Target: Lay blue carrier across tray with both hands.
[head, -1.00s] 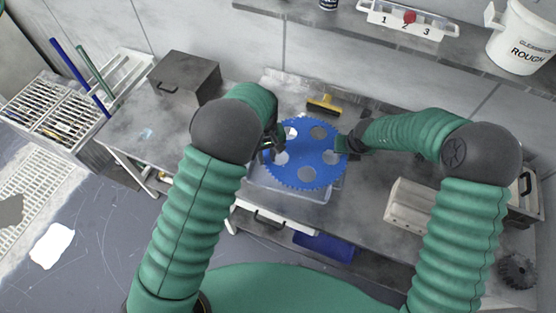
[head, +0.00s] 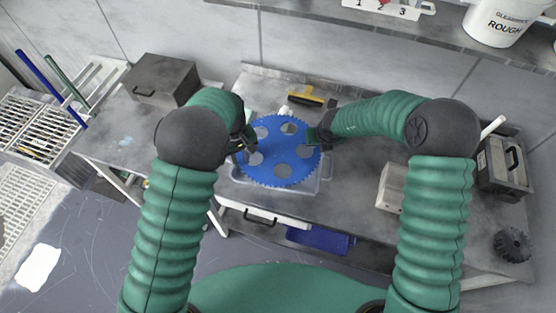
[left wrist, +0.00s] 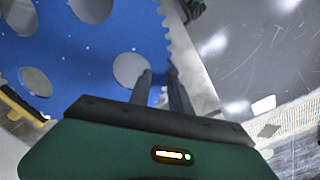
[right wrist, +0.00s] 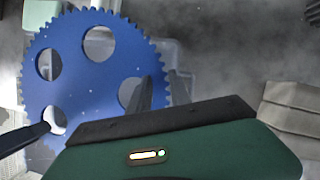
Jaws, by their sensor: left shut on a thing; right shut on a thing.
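The blue carrier (head: 277,152) is a toothed disc with several round holes. In the head view it lies over the clear tray (head: 325,183), whose rim shows at the front and right. I cannot tell whether it touches the tray. My left gripper (head: 243,143) is shut on the carrier's left edge. The left wrist view shows its fingers (left wrist: 160,85) at the toothed rim beside a hole. My right gripper (head: 318,138) is shut on the carrier's right edge. The right wrist view shows its fingers (right wrist: 153,95) at the rim. The carrier (right wrist: 90,65) hides most of the tray.
A yellow-edged brush (head: 306,96) lies behind the carrier. A dark metal box (head: 161,80) stands at the back left. A beige block (head: 391,188) and a black-handled case (head: 504,165) stand to the right. A shelf (head: 350,22) with a white bucket (head: 497,20) runs above.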

